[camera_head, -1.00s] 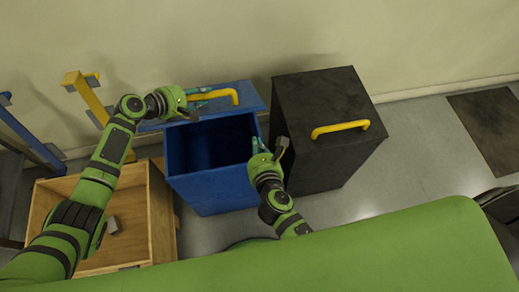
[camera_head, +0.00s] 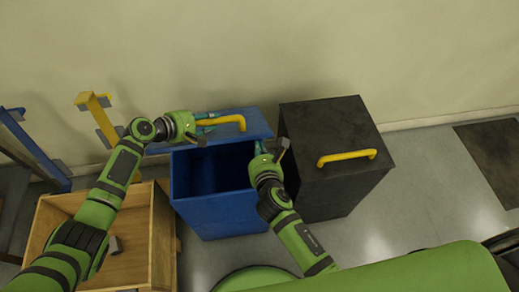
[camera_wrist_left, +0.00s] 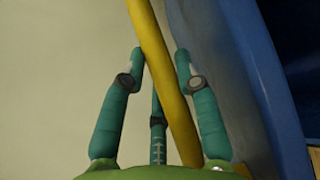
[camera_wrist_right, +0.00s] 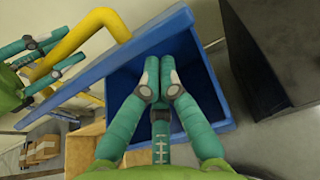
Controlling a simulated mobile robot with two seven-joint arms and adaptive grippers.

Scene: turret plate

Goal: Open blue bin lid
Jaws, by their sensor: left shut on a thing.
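The blue bin (camera_head: 215,219) stands on the floor with its top open. Its blue lid (camera_head: 258,124) is raised along the wall side and carries a yellow handle (camera_head: 228,121). My left gripper (camera_head: 209,121) is shut on the handle; in the left wrist view the yellow bar (camera_wrist_left: 158,70) passes between its teal fingers (camera_wrist_left: 163,72). My right gripper (camera_head: 262,150) is at the bin's right rim. In the right wrist view its fingers (camera_wrist_right: 160,78) are together and empty over the dark bin opening. The bin's bottom is in shadow.
A black bin (camera_head: 330,184) with a yellow handle (camera_head: 346,157) stands close on the right. An open wooden crate (camera_head: 159,225) with a small grey block (camera_head: 115,245) is on the left. The wall is close behind the bins.

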